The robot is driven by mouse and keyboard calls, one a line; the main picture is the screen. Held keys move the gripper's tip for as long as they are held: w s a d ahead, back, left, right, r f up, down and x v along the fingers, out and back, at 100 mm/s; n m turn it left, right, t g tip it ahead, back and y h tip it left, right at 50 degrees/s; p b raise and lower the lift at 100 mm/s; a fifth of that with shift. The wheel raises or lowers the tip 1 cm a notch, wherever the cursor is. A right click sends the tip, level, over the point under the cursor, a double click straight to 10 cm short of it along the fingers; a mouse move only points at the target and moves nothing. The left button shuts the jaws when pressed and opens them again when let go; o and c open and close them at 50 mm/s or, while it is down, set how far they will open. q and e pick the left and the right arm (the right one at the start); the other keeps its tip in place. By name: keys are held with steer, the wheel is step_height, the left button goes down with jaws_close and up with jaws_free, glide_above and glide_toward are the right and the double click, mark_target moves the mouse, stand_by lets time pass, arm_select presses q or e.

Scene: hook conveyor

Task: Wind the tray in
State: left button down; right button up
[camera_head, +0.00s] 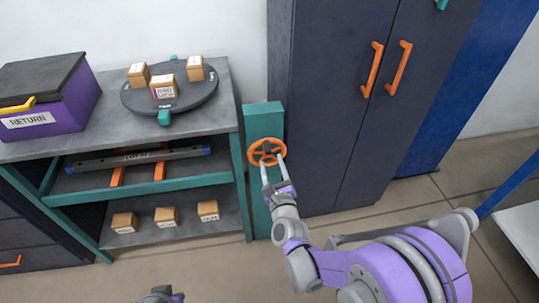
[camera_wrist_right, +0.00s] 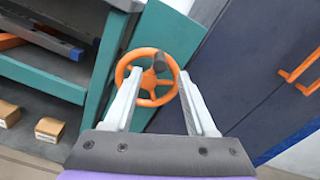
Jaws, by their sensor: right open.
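An orange handwheel (camera_head: 266,151) sits on the front of a teal post (camera_head: 262,118) at the right end of the shelf unit. In the right wrist view the wheel (camera_wrist_right: 148,62) has a dark knob (camera_wrist_right: 160,62) on its rim. My right gripper (camera_head: 272,160) is open, and its fingers reach toward the wheel, with the knob between them in the picture. I cannot tell whether they touch it. A round dark tray (camera_head: 190,100) on the shelf top holds 3 small boxes. My left gripper (camera_head: 162,296) barely shows at the bottom edge.
A purple RETURN bin (camera_head: 60,110) stands left on the grey shelf top. A grey rail (camera_head: 140,157) lies on the middle shelf, and several small boxes (camera_head: 166,216) sit on the shelves. A dark cabinet (camera_head: 335,90) with orange handles (camera_head: 371,70) stands right of the post.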

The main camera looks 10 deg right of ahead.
steer(key=s, duration=0.5)
steer(key=shift+s+d, duration=0.1)
stand_by(0.3)
steer(key=s+d+f+n+g, duration=0.2)
steer(key=s+d+n+g, duration=0.15)
steer(key=s+n, duration=0.6)
steer(key=s+d+f+n+g, duration=0.2)
steer(key=s+n+g, duration=0.3)
steer(key=s+n, duration=0.45)
steer(key=s+d+f+n+g, duration=0.2)
steer(key=s+n+g, duration=0.3)
steer(key=s+n, duration=0.5)
arm_select(q)
step_height(320, 180, up, 16)
steer(key=w+p, duration=0.2)
steer(key=p, duration=1.2)
steer(key=shift+r+t, duration=0.15)
steer(key=shift+t, duration=0.15)
arm_select(e)
steer(key=w+r+n, duration=0.1)
steer(key=w+r, duration=0.1)
steer(key=r, duration=0.6)
steer(key=w+r+n, duration=0.1)
steer(key=w+r, duration=0.1)
steer(key=r, duration=0.6)
steer(key=shift+w+d+r+t+h, duration=0.15)
steer(key=shift+w+r+t+h, duration=0.15)
steer(key=shift+r+t, duration=0.15)
